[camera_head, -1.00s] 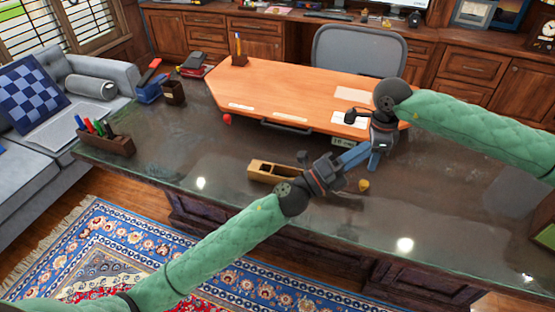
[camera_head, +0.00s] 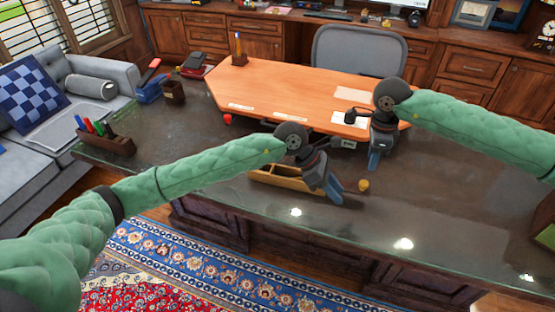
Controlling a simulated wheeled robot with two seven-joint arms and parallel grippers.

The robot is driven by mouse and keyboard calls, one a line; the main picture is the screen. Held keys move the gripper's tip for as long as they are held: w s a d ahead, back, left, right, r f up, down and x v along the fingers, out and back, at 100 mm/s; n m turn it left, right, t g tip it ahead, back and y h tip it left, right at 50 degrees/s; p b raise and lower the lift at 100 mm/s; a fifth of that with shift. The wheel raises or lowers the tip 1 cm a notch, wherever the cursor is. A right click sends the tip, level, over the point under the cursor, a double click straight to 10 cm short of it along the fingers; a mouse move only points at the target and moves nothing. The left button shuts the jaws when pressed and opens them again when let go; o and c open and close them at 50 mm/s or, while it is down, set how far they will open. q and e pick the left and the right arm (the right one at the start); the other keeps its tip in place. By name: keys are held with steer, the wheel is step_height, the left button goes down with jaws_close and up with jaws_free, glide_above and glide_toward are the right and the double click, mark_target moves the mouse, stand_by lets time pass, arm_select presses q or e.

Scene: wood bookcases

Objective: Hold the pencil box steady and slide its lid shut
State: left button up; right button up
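The pencil box (camera_head: 290,183) is a long tan wooden box on the dark, glossy desk in the camera_head view. Its top is partly covered by my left arm, so I cannot make out how far its lid is open. My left gripper (camera_head: 334,191) points down at the right end of the box and hides that end. I cannot tell whether its blue fingers touch the box or are apart. My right gripper (camera_head: 374,161) points down above the desk, right of and beyond the box, clear of it. Its finger gap does not show.
A small yellow object (camera_head: 363,185) lies right of the box. An orange-brown desk board (camera_head: 290,92) lies behind it, with a small red item (camera_head: 228,118) at its edge. A pen holder (camera_head: 106,141) stands at the left. The desk's right part is clear.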

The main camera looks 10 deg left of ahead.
arm_select(q)
steer(key=w+a+f+m+t+y, duration=0.1)
steer(key=w+a+f+y, duration=0.1)
steer(key=w+a+y, duration=0.5)
steer(key=r+t+y, duration=0.1)
steer(key=y, duration=0.1)
glide_above(278, 177)
steer(key=shift+w+r, duration=0.15)
steer(key=shift+a, duration=0.15)
steer(key=shift+f, duration=3.9)
jaws_close()
arm_select(e)
steer(key=shift+o, duration=1.2)
steer(key=n+g+y, duration=0.6)
steer(key=g+y, duration=0.3)
steer(key=y, duration=0.6)
glide_toward(368, 183)
steer(key=shift+w+a+f, duration=0.1)
steer(key=shift+w+f, duration=0.1)
steer(key=shift+f, duration=0.05)
steer(key=shift+d+f+t+y, duration=0.25)
steer(key=shift+d+t+y, duration=0.05)
steer(key=shift+d+y, duration=0.1)
steer(key=x, duration=1.1)
steer(key=shift+s+a, duration=0.25)
steer(key=shift+a, duration=0.05)
steer(key=shift+c, duration=0.2)
